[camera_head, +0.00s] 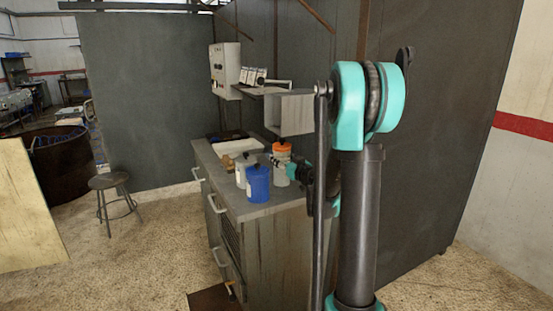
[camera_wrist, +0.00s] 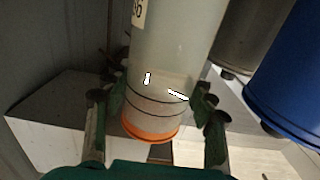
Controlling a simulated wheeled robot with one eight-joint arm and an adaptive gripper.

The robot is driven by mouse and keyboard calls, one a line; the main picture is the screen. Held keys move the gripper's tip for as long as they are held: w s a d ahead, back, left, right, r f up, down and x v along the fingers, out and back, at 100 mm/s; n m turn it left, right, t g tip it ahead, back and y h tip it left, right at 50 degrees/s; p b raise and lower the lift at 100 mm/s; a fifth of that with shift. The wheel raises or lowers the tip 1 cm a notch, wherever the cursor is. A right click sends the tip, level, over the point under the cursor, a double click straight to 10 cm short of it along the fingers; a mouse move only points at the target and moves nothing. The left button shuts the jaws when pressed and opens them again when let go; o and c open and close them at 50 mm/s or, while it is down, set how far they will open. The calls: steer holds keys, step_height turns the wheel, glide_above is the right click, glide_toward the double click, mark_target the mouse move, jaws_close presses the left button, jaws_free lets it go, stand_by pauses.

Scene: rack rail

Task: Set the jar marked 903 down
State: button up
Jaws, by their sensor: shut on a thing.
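A pale jar with an orange lid (camera_head: 282,148) is at the right part of the grey counter. In the wrist view the same pale jar (camera_wrist: 170,45) has its lid towards the bottom of the picture. A label shows in part at the top edge; I cannot read its full number. My gripper (camera_wrist: 160,100) is shut on this jar, one finger on each side just beyond the lid. In the head view my gripper (camera_head: 287,166) reaches the jar from the right. I cannot tell whether the jar's base touches the counter.
A blue jar (camera_head: 257,186) and a grey-white jar (camera_head: 242,174) stand close on the left. A pale tray (camera_head: 238,147) lies farther back. A wall box (camera_head: 289,112) and a shelf (camera_head: 262,90) with small items hang above the counter (camera_head: 225,190). The counter's front corner is bare.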

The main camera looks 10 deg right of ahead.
steer(key=shift+x, duration=0.8)
steer(key=w, duration=0.1)
steer(key=w+f, duration=0.1)
steer(key=w+a, duration=0.1)
steer(key=shift+f, duration=0.25)
steer(key=o, duration=1.1)
steer(key=shift+f, duration=0.2)
steer(key=shift+c, duration=0.2)
steer(key=o, duration=0.5)
steer(key=shift+c, duration=0.2)
steer(key=shift+r, duration=0.15)
